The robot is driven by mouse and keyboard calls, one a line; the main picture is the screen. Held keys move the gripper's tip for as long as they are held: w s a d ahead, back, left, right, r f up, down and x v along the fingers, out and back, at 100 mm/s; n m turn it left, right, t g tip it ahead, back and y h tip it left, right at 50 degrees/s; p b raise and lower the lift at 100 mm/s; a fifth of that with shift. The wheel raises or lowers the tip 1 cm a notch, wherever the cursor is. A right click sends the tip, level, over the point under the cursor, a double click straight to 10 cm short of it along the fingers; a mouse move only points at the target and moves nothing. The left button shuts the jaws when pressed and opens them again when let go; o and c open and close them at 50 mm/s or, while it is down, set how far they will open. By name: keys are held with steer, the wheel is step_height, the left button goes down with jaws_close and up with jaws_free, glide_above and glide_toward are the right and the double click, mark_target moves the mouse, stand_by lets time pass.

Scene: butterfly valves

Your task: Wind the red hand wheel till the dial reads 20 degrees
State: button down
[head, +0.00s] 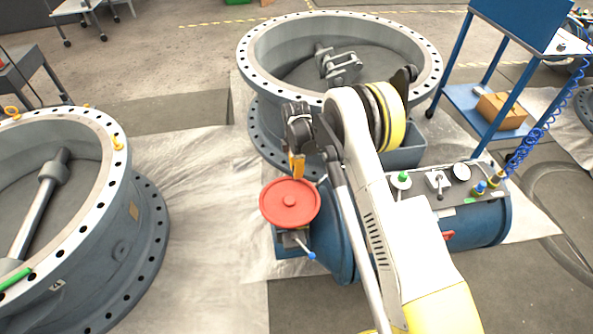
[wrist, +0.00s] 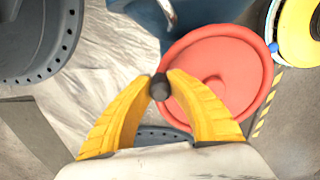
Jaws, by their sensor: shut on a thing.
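The red hand wheel (head: 290,203) lies nearly flat on top of a blue valve actuator, in the middle of the head view. In the wrist view the wheel (wrist: 225,75) fills the upper right. A dark crank knob (wrist: 160,88) stands at the wheel's rim. My gripper (wrist: 161,84) has its two yellow fingers closed around this knob. In the head view my gripper (head: 296,167) is at the wheel's far edge, and the knob is hidden there. I cannot make out a dial with a readable scale in either view.
A large flanged valve (head: 270,32) stands behind the wheel, another (head: 118,215) at left. White sheeting covers the floor between.

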steer(key=c, duration=1.2)
jaws_free()
steer(key=shift+w, duration=0.1)
steer(key=shift+c, duration=0.2)
step_height(320, 180, up, 12)
